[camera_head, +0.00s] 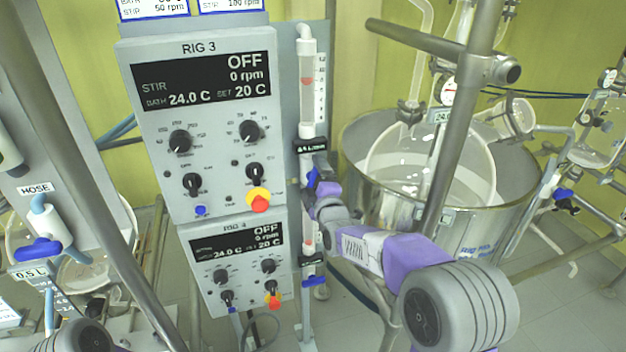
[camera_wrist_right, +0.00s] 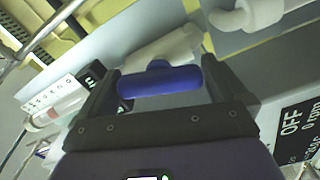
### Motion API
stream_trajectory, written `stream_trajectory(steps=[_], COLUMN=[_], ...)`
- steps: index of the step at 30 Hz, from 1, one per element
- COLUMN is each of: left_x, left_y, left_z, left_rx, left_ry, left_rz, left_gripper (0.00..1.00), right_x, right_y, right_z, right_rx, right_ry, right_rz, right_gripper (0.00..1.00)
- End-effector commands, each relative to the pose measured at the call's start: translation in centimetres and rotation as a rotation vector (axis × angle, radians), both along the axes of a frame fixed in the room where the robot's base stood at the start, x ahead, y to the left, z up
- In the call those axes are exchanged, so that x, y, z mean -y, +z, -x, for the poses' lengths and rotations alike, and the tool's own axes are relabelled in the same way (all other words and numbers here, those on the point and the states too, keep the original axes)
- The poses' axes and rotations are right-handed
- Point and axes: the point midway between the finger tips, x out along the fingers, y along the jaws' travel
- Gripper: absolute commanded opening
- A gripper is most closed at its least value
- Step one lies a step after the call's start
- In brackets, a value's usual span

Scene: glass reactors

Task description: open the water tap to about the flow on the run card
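The blue water tap handle (camera_head: 312,178) sits below the upper flow tube (camera_head: 307,100), right of the RIG 3 panel. A red float (camera_head: 307,81) shows high in that tube, beside its scale. My right gripper (camera_head: 316,187) is at the tap, its fingers largely hidden in the head view. In the right wrist view, the blue handle (camera_wrist_right: 160,82) lies crosswise between the spread fingers of the gripper (camera_wrist_right: 161,85) and nearly fills the gap. Whether both fingers touch it, I cannot tell. The run cards (camera_head: 152,8) are cut off at the top edge. My left gripper is out of view.
The RIG 3 panel (camera_head: 195,125) reads OFF, with a red-yellow knob (camera_head: 258,200). The RIG 4 panel (camera_head: 240,262) and a second blue tap (camera_head: 313,281) are below. A steel post (camera_head: 462,115) and a metal bath (camera_head: 490,225) stand right. A hose valve (camera_head: 40,249) is left.

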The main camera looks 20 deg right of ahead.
Motion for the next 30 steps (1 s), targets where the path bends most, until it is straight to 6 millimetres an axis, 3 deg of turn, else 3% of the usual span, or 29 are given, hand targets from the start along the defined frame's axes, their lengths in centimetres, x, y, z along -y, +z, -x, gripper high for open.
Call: stream_trajectory(steps=[10, 21, 30], left_x=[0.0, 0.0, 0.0], left_y=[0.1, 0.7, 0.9], left_z=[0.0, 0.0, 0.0], left_rx=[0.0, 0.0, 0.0], left_ry=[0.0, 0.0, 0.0], left_rz=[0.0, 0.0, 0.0], left_gripper=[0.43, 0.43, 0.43], right_x=[0.0, 0.2, 0.3], right_y=[0.1, 0.1, 0.0], right_z=[0.7, 5.9, 7.6], right_rx=[0.0, 0.0, 0.001], right_ry=[0.0, 0.0, 0.0], right_rz=[-0.002, -0.003, -0.001], right_gripper=[1.0, 1.0, 1.0])
